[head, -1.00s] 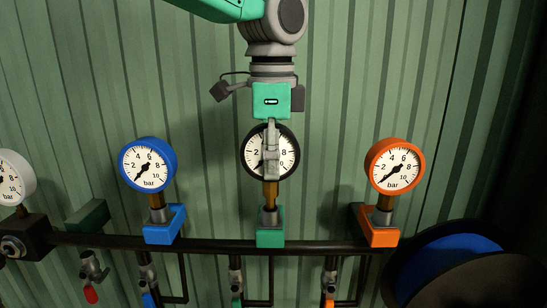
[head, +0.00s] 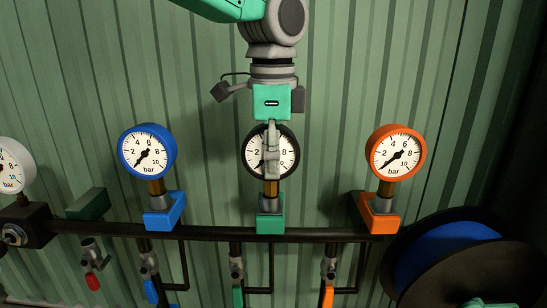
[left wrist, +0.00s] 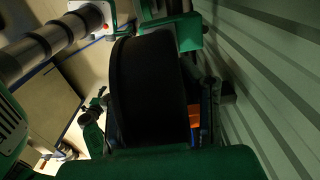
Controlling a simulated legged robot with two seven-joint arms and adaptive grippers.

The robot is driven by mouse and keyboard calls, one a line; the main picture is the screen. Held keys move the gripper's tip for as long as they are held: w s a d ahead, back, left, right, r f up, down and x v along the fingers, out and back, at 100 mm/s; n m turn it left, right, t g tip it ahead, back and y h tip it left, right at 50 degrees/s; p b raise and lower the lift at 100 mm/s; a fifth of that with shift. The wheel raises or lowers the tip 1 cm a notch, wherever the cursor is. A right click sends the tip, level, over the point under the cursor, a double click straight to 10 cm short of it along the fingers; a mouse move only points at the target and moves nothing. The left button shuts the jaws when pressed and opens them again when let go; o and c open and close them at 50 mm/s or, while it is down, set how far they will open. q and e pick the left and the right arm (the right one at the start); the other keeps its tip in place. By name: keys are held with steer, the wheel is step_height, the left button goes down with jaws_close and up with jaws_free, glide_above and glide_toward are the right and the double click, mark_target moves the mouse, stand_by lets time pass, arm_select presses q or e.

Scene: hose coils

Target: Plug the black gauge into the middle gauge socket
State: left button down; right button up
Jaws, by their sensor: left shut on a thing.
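The black gauge (head: 287,154) stands upright at the middle of the row in the head view, its white dial partly hidden by my gripper. Its brass stem (head: 271,188) meets the grey collar of the green middle socket (head: 270,223); how deep it sits I cannot tell. My left gripper (head: 272,165) comes from above and is shut on the black gauge. In the left wrist view the gauge's dark round body (left wrist: 150,92) fills the middle. My right gripper is not in view.
A blue gauge (head: 148,152) stands in the blue socket on the left, an orange gauge (head: 396,153) in the orange socket on the right. A white gauge (head: 12,167) is at the far left. A black pipe (head: 320,235) runs below; a hose reel (head: 460,255) is lower right.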

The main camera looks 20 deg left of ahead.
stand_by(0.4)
arm_select(q)
steer(key=c, duration=1)
jaws_free()
steer(key=shift+r, duration=0.2)
steer(key=shift+r+p, duration=0.45)
steer(key=shift+r, duration=1.4)
steer(key=shift+r, duration=0.25)
steer(key=shift+r, duration=0.35)
step_height(320, 180, up, 11)
steer(key=shift+d+r, duration=0.1)
